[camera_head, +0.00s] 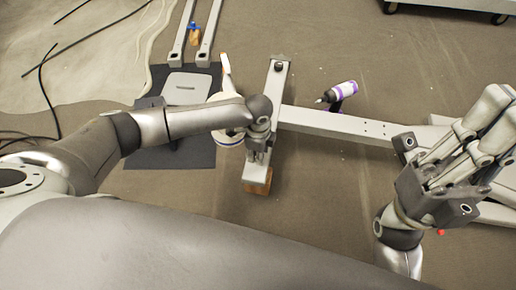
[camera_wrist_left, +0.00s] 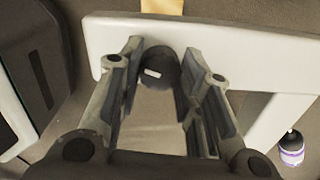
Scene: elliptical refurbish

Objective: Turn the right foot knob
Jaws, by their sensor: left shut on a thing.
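A grey metal foot bar (camera_head: 268,100) lies on the floor, joined to a long grey beam. A dark round knob (camera_head: 278,66) sits at its far end. Another dark round knob (camera_wrist_left: 159,67) shows in the left wrist view, on the bar near a wooden block. My left gripper (camera_head: 258,157) points down over the near end of the bar and hides that knob in the head view. In the left wrist view my left gripper (camera_wrist_left: 168,70) has its fingers on either side of this knob, shut on it. My right gripper (camera_head: 492,112) is raised at the right, apart from the bar; its finger gap is unclear.
Wooden blocks (camera_head: 258,188) lie under the bar's near end. A black and purple power tool (camera_head: 340,92) lies by the beam (camera_head: 350,127). A dark mat (camera_head: 192,152) with a grey panel (camera_head: 188,87) lies left. A white round object (camera_head: 227,135) stands close to my left forearm.

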